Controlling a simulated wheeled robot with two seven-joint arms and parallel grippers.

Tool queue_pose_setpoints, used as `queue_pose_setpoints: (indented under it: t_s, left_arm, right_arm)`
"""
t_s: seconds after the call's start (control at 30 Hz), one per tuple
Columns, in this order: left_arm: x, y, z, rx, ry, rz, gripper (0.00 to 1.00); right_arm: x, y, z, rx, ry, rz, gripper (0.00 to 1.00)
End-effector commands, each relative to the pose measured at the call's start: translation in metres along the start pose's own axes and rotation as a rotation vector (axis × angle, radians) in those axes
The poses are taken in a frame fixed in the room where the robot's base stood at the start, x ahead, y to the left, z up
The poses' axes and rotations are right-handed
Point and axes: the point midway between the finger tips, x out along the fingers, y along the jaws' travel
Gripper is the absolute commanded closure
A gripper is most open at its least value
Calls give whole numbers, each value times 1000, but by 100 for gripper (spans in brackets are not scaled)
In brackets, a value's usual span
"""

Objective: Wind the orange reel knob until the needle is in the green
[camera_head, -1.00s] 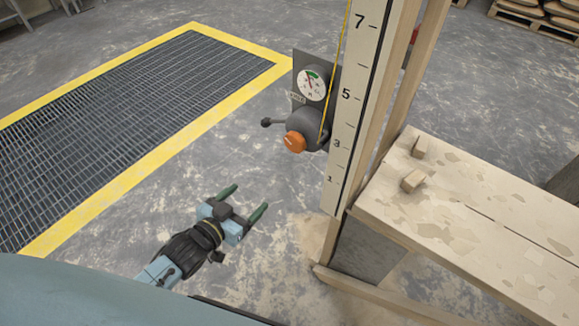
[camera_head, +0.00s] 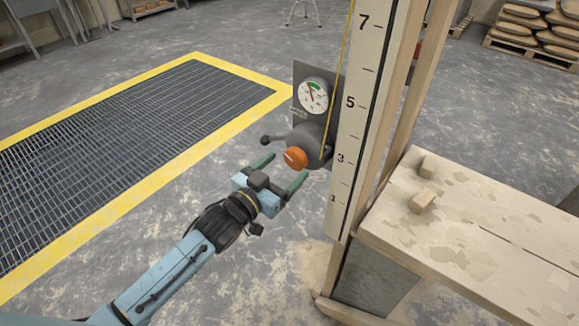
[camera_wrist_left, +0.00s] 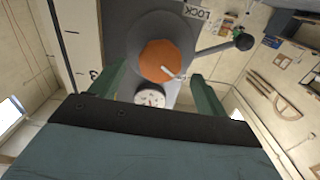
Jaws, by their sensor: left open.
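The orange reel knob (camera_head: 295,158) sits on the front of a dark grey reel housing (camera_head: 308,140) fixed beside the numbered post. It also shows in the left wrist view (camera_wrist_left: 166,61), with a pale mark on its face, ahead of and between the fingers. The round white dial (camera_head: 313,95) is above the reel, with a green band at its top; the needle looks to point up, but it is too small to tell whether it lies in the green. My left gripper (camera_head: 280,171) is open and empty, just short of the knob. My right gripper is not in view.
A lever with a black ball end (camera_head: 266,140) sticks out left of the reel. A yellow line (camera_head: 337,75) runs up from the reel along the numbered post (camera_head: 357,110). A wooden bench (camera_head: 480,235) stands at the right. A yellow-edged floor grate (camera_head: 130,145) lies left.

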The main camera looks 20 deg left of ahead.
Motion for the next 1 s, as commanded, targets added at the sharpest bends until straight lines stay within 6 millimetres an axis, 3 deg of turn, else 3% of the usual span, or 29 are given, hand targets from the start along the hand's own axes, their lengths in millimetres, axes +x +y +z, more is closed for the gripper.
queue_pose_setpoints:
  t_s: [0.2,0.57,0.9,1.0]
  left_arm:
    - [23,0,0,0,1,0,24]
    - [26,0,0,-1,-1,0,24]
    - [26,0,0,-1,-1,0,69]
    - [26,0,0,4,-1,0,69]
  right_arm:
    - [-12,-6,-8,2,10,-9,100]
    - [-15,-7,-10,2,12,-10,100]
    - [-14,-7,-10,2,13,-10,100]
    - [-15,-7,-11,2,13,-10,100]
